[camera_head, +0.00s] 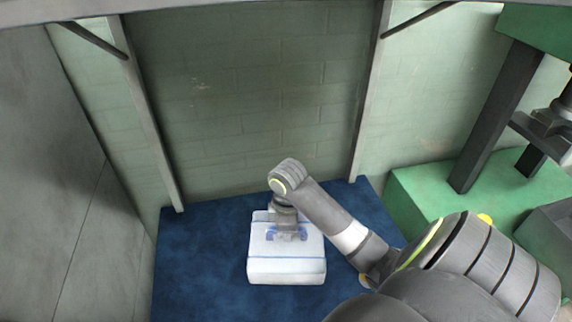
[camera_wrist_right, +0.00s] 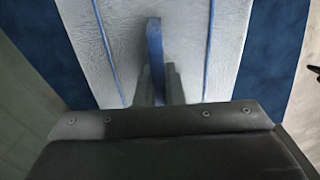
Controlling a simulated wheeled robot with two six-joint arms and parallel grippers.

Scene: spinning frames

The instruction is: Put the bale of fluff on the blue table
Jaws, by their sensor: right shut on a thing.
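The bale of fluff (camera_head: 287,268) is a white block with blue straps. In the head view it is over the blue table (camera_head: 195,265), and it looks to be resting on it, though I cannot see its underside. My right gripper (camera_head: 287,232) is at the top of the bale, shut on it. In the right wrist view the bale (camera_wrist_right: 205,25) fills the middle, with my right gripper (camera_wrist_right: 158,75) against it and the blue table (camera_wrist_right: 275,60) on both sides. My left gripper is not in view.
A green block wall (camera_head: 245,100) stands behind the table, with grey posts (camera_head: 150,130) at its sides. A grey panel (camera_head: 60,190) is at the left. A green machine (camera_head: 440,190) stands at the right. The table is bare left of the bale.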

